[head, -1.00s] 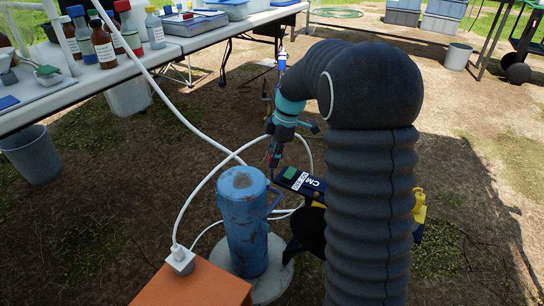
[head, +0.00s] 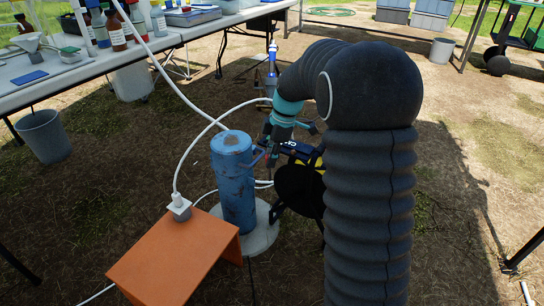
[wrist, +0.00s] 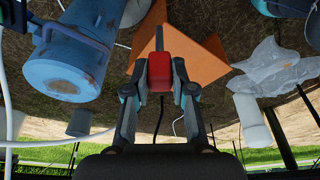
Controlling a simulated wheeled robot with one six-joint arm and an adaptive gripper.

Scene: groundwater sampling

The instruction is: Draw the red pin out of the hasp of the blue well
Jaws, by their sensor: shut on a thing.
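The blue well (head: 236,185) is a scuffed, rusty upright cylinder on a pale round base. Its rusty cap end shows at the upper left of the wrist view (wrist: 70,75), with a dark blue bar of the hasp (wrist: 78,33) beside it. My gripper (wrist: 160,82) is shut on the red pin (wrist: 160,70), whose red block sits between the fingertips. In the wrist view the red block appears apart from the well and hasp. In the head view my gripper is just right of the well's top. The pin's far end is hard to make out.
An orange box (head: 170,262) with a white hose fitting stands in front of the well. White hoses loop around the well. A blue and black case (head: 297,151) lies behind my gripper. A long table (head: 90,72) with bottles stands at the back left.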

